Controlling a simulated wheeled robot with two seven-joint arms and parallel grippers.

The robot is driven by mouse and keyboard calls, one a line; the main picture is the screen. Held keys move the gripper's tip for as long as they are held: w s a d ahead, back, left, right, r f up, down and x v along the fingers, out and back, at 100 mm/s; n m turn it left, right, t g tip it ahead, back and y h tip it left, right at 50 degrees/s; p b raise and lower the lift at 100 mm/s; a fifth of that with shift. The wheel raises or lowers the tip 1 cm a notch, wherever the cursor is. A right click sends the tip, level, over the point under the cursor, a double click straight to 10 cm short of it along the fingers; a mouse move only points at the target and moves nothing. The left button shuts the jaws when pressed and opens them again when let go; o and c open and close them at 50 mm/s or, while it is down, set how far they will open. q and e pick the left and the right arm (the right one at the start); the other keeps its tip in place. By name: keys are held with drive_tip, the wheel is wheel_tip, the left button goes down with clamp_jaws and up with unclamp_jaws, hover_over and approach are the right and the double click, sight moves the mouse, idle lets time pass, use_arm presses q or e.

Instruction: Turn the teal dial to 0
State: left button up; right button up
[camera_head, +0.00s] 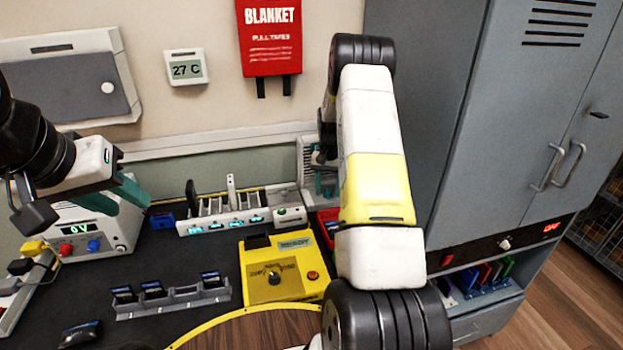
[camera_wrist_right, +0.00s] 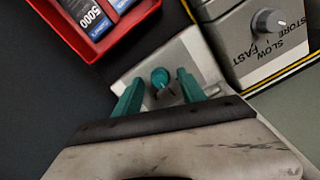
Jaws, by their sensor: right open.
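The teal dial (camera_wrist_right: 160,77) is a small round knob on a light grey unit (camera_wrist_right: 150,62) in the right wrist view. My right gripper (camera_wrist_right: 159,79) is open, with one teal finger on each side of the dial and a gap on both sides. I cannot tell how far the fingertips are above the unit. In the head view, my right gripper (camera_head: 323,182) points down by the back wall, partly hidden by my arm, and the dial cannot be made out. My left gripper (camera_head: 122,197) is open and empty at the left, near the power supply (camera_head: 120,232).
A grey box with a SLOW/FAST knob (camera_wrist_right: 268,21) stands close to the right gripper. A red tray (camera_wrist_right: 128,32) with boxes is at the upper left there.

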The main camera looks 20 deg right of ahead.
clamp_jaws()
drive_tip(key=shift+n, duration=0.3)
drive_tip(key=n, duration=0.4)
drive_tip(key=shift+n, duration=2.2)
unclamp_jaws()
